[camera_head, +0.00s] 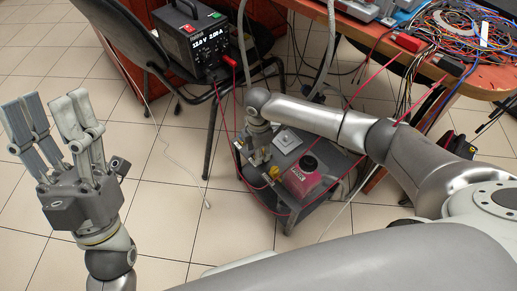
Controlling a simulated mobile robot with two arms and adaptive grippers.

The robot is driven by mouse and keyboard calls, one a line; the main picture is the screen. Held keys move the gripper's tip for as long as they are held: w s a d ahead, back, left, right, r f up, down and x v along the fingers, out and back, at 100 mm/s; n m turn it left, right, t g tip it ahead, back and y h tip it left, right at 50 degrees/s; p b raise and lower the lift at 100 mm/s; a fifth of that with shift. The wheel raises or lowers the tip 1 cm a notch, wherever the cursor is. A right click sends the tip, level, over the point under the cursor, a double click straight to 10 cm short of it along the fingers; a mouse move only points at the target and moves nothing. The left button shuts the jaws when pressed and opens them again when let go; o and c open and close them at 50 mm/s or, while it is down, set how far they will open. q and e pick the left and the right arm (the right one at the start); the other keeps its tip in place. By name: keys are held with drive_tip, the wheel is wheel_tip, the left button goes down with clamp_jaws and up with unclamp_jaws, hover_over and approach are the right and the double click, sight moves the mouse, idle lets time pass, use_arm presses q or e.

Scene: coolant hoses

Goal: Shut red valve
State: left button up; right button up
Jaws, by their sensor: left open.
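A small dark cart (325,203) stands on the floor in the middle of the view. On it sits a pink-red container (304,177) with a black cap. I cannot clearly make out a red valve; small red and yellow parts near the cart's left end are too small to tell. My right gripper (257,156) points down over the cart's left end, among these parts. Its fingers are small and partly hidden, and whether they hold anything is unclear. My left gripper (48,112) is raised at the far left, open and empty, well apart from the cart.
A black power supply (194,42) with a lit display stands on a black chair (128,42) behind. Red and black cables hang around the cart. A wooden table (487,84) with tangled wires (462,32) is at upper right. The tiled floor (165,215) between my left gripper and the cart is mostly clear.

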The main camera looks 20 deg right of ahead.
wheel_tip(320, 180, up, 12)
idle(0.7)
